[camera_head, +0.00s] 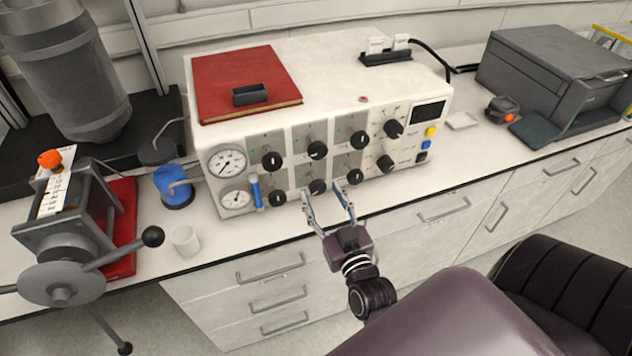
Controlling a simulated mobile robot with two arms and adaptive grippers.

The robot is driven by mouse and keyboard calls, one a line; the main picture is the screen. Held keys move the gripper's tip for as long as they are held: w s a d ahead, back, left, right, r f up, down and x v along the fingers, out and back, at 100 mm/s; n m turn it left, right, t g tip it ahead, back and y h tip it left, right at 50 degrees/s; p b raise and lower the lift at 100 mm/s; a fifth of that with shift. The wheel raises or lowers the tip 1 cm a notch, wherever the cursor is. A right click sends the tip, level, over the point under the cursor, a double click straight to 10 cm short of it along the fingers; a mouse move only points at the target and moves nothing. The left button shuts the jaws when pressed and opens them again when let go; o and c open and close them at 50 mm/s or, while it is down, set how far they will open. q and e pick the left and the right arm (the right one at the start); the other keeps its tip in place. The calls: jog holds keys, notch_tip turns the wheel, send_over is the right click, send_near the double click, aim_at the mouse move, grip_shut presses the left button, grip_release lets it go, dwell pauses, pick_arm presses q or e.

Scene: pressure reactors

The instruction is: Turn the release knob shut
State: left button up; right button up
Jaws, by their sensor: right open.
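A white control unit (230,133) on the bench has several black knobs on its front panel. One lower-row knob (317,187) shows between the fingertips of my right gripper (322,190). Its neighbours are a lower-left knob (277,198) and a lower-right knob (354,176). I cannot tell which knob is the release knob; the labels are too small to read. My right gripper is open, its two fingers pointing up at the panel on either side of that knob. I cannot tell whether they touch it. My left gripper is not in view.
Two gauges (227,162) and a blue-handled valve (256,190) sit at the panel's left end. A white cup (185,240) and a hand-wheel press (62,245) stand further left. A red book (246,82) lies on the unit. Drawers (272,290) are below the bench edge.

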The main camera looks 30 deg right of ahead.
aim_at(319, 190)
jog(key=shift+p+x, duration=0.35)
jog(key=shift+x, duration=1.95)
jog(key=shift+c, duration=0.2)
jog(key=c, duration=1.2)
jog(key=shift+o, duration=0.2)
